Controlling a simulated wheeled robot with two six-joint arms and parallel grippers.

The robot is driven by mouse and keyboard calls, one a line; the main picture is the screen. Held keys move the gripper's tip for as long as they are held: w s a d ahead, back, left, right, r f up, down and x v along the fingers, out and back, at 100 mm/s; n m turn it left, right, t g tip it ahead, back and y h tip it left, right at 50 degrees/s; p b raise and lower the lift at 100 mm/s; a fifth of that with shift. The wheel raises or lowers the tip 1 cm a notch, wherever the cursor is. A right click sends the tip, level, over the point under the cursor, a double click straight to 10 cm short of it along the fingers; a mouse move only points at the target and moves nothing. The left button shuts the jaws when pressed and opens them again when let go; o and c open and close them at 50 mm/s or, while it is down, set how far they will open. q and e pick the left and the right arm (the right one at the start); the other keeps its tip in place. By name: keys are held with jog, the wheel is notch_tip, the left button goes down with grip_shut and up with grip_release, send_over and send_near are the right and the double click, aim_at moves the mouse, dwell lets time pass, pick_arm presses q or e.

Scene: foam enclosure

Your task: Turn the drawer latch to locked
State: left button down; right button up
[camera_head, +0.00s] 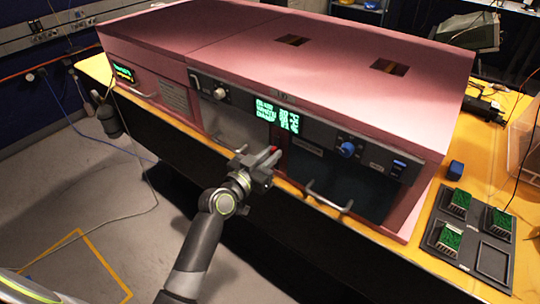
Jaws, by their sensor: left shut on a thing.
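The pink foam enclosure (330,50) stands on a yellow-topped table, with a dark control panel across its front. My left gripper (268,158) is at the front, just below the green display. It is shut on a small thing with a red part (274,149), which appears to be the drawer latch. The fingers hide most of it, so I cannot tell its angle. A drawer handle (328,198) is just right of and below the gripper. My right gripper is out of view.
A green display (277,113) is above the gripper. A blue block (455,170) and a dark tray (468,238) with green-topped pieces lie on the table at right. Open floor lies left.

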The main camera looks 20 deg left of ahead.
pick_arm(q)
jog(key=n+p, duration=0.1)
jog(key=n, duration=0.4)
jog(key=f+n+p, duration=0.1)
jog(key=n, duration=0.5)
jog(key=a+n+p, duration=0.1)
jog(key=n, duration=0.5)
jog(key=shift+w+a+f, duration=0.1)
jog(key=shift+w+f, duration=0.05)
jog(key=shift+w, duration=0.1)
jog(key=shift+n, duration=0.4)
jog(key=c, duration=1.5)
grip_release()
jog(key=shift+f, duration=0.1)
jog(key=shift+s, duration=0.1)
